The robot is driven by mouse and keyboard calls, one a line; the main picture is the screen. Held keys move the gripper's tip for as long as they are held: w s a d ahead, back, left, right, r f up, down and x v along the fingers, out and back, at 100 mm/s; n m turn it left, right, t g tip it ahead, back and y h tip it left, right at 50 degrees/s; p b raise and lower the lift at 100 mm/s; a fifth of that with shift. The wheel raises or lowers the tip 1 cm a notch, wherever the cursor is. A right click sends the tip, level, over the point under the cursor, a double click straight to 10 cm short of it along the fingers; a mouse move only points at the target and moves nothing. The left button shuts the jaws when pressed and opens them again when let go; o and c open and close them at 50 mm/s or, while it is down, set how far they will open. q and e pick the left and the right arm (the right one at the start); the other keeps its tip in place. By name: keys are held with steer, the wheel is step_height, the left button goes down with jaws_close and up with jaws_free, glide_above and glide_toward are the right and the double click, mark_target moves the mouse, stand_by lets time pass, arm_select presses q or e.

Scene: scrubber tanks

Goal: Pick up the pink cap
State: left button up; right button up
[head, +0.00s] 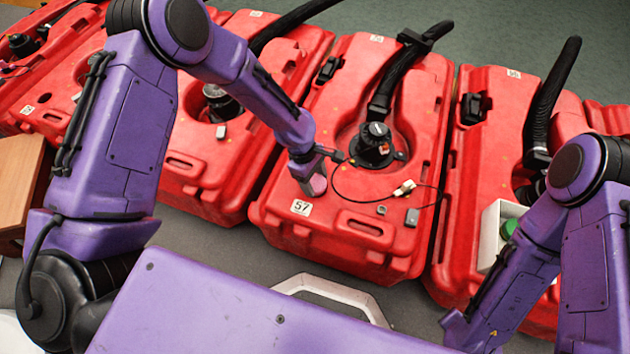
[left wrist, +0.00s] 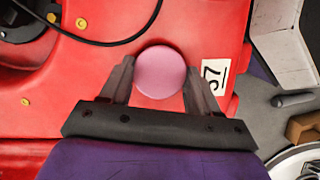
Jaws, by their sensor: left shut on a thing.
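The pink cap (head: 318,184) is at the front left of the red tank (head: 400,262) labelled 57. It shows as a round pink disc (left wrist: 160,71) in the left wrist view. My left gripper (head: 308,180) is shut on the cap, with one finger on each side in the left wrist view (left wrist: 159,80). The gripper partly hides the cap in the head view. I cannot tell whether the cap touches the tank top.
The tank's black hose fitting (head: 373,146) stands behind the gripper, with a thin black cable (head: 362,198) looping in front. More red tanks (head: 222,165) stand on both sides. A white box (head: 491,238) with a green thing is at right. A white frame (head: 330,286) lies in front.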

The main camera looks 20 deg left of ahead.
mark_target(319, 185)
arm_select(q)
step_height(319, 185, up, 4)
steer(key=shift+f+p, duration=0.2)
steer(key=shift+p, duration=0.5)
steer(key=s+d+r+p, duration=0.5)
steer(key=s+d+r, duration=0.3)
steer(key=s, duration=0.3)
steer(key=shift+d+r+p, duration=0.2)
steer(key=shift+r+p, duration=0.2)
steer(key=shift+r, duration=0.25)
steer(key=shift+s+r+p, duration=0.1)
steer(key=shift+r+p, duration=0.8)
steer(key=shift+p, duration=0.4)
step_height(319, 185, up, 5)
steer(key=p, duration=0.6)
